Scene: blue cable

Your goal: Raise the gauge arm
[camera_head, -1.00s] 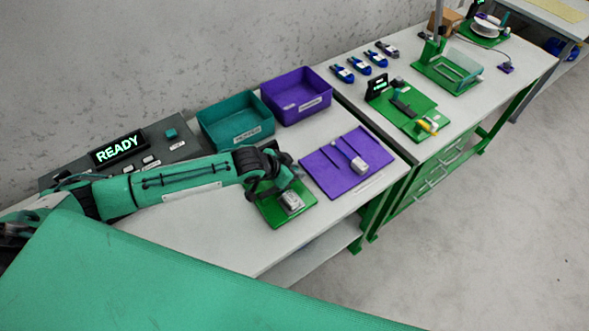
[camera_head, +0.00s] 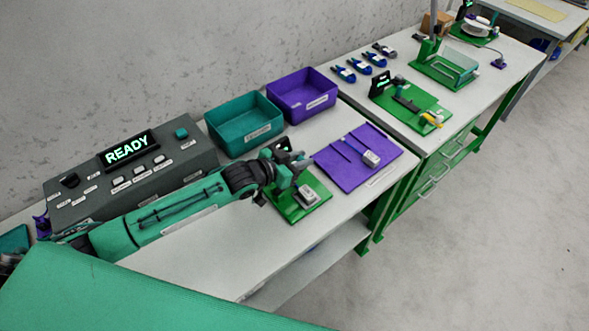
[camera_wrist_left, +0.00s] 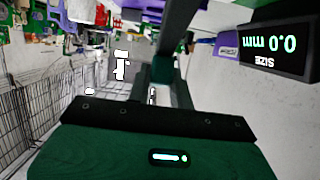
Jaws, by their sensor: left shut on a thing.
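The gauge has a green base (camera_head: 312,209) with a grey metal block (camera_head: 308,194) on it, on the near edge of the white table. Its small dark display (camera_head: 283,145) stands behind. In the left wrist view the display (camera_wrist_left: 272,48) appears upside down and reads 0.0 mm. My left gripper (camera_head: 298,172) is over the back part of the gauge, shut on the gauge arm. In the left wrist view a dark bar (camera_wrist_left: 183,28) runs up from between the fingers; the grip itself is mostly hidden. My right gripper is not in view.
A grey console (camera_head: 125,180) reading READY stands left. A teal bin (camera_head: 243,122) and a purple bin (camera_head: 302,95) stand behind the gauge. A purple plate with a slider (camera_head: 350,170) lies close on its right. A second table (camera_head: 440,125) holds tools and green fixtures.

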